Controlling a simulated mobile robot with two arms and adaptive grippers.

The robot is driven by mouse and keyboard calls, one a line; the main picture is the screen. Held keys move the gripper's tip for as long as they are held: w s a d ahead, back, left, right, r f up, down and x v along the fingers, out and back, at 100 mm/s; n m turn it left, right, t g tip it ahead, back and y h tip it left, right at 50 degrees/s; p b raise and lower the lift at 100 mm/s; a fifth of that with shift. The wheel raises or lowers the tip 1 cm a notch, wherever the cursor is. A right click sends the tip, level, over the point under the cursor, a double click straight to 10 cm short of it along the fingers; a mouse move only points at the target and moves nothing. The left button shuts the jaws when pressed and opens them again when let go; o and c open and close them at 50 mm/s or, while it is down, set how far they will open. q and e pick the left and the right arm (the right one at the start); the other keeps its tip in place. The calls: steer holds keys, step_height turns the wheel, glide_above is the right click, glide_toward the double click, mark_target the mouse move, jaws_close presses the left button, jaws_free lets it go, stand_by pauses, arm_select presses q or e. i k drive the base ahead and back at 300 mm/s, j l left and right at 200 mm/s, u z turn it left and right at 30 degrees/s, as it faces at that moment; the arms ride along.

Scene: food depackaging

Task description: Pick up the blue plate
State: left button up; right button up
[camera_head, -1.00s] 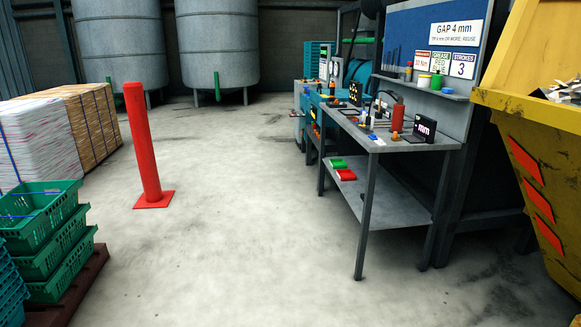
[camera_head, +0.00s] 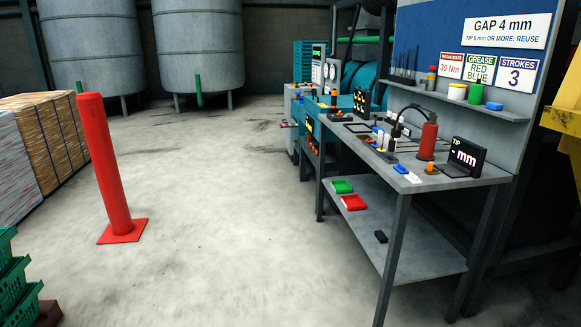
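I cannot make out a blue plate in the head view. A small blue item (camera_head: 401,168) lies near the front edge of the workbench (camera_head: 440,180), but it is too small to tell what it is. Neither of my grippers is in view.
A red bollard (camera_head: 106,165) stands on the floor at left. Green crates (camera_head: 14,285) are stacked at the lower left, near wrapped pallets (camera_head: 45,135). A yellow skip (camera_head: 565,120) is at the right edge. Grey tanks (camera_head: 200,45) stand behind. The middle floor is clear.

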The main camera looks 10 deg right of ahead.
mark_target(399, 168)
steer(key=i+z, duration=0.15)
steer(key=i, duration=0.65)
steer(key=i+j+z, duration=0.1)
steer(key=i, duration=2.3)
steer(key=i+z, duration=0.6)
steer(key=z, duration=0.2)
steer(key=i+j+z, duration=0.15)
steer(key=i+z, duration=0.25)
steer(key=k, duration=0.1)
